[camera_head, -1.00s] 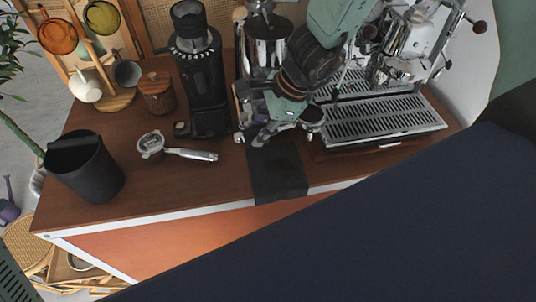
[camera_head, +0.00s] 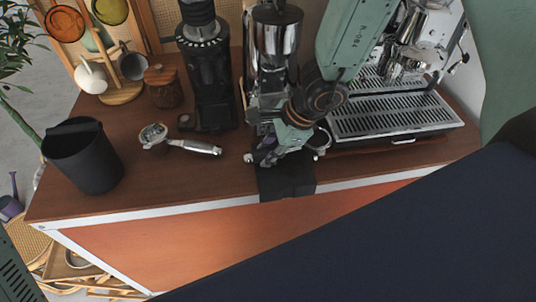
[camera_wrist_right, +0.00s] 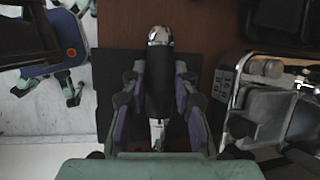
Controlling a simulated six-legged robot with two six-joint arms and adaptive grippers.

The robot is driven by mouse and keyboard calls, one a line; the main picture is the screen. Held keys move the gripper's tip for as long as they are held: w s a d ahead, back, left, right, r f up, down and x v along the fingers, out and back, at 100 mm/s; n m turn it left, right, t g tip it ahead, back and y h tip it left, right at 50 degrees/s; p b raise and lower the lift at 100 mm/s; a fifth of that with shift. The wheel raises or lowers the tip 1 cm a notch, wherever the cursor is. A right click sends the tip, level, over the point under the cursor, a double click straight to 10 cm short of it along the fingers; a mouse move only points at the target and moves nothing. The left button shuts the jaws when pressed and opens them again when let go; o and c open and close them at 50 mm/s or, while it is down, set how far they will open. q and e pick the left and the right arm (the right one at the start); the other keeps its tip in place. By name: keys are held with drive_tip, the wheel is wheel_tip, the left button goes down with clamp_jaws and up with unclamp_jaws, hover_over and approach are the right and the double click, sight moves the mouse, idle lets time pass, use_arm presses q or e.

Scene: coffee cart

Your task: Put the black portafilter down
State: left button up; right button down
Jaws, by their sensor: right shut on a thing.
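My right gripper (camera_head: 272,156) is low over the black mat (camera_head: 288,186) at the counter's front edge. In the right wrist view the gripper (camera_wrist_right: 158,98) is shut around the black handle (camera_wrist_right: 158,85) of the black portafilter, with shiny metal (camera_wrist_right: 160,36) showing beyond the fingers. The dark mat (camera_wrist_right: 108,70) shows beneath it. In the head view my gripper hides most of the portafilter. I cannot tell whether it touches the mat. My left gripper is not in view.
Another portafilter (camera_head: 195,147) with a silver handle lies on the wooden counter to the left. A black bin (camera_head: 85,160), a black grinder (camera_head: 210,85), a silver grinder (camera_head: 277,40) and the espresso machine's drip tray (camera_head: 395,112) stand around.

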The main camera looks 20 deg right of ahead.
sight(286, 151)
drive_tip(key=shift+w+f, duration=0.15)
drive_tip(key=shift+f, duration=0.15)
drive_tip(key=shift+w+f, duration=0.15)
drive_tip(key=shift+w, duration=0.25)
drive_tip(key=c, duration=1.4)
unclamp_jaws()
drive_tip(key=shift+c, duration=0.2)
drive_tip(key=o, duration=0.4)
drive_tip(key=shift+s, duration=0.4)
drive_tip(key=shift+w, duration=0.3)
drive_tip(key=p+v, duration=0.5)
drive_tip(key=v, duration=0.4)
drive_tip(key=shift+r+p, duration=0.25)
drive_tip(key=shift+p, duration=0.15)
drive_tip(key=shift+s+d+r+p, duration=0.2)
drive_tip(key=shift+d+r+p, duration=0.05)
drive_tip(key=shift+r+p, duration=0.45)
use_arm(q)
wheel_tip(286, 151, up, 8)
drive_tip(key=p, duration=0.1)
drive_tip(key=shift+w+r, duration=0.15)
use_arm(e)
drive_tip(key=shift+s+d+r, duration=0.3)
drive_tip(key=shift+r, duration=0.2)
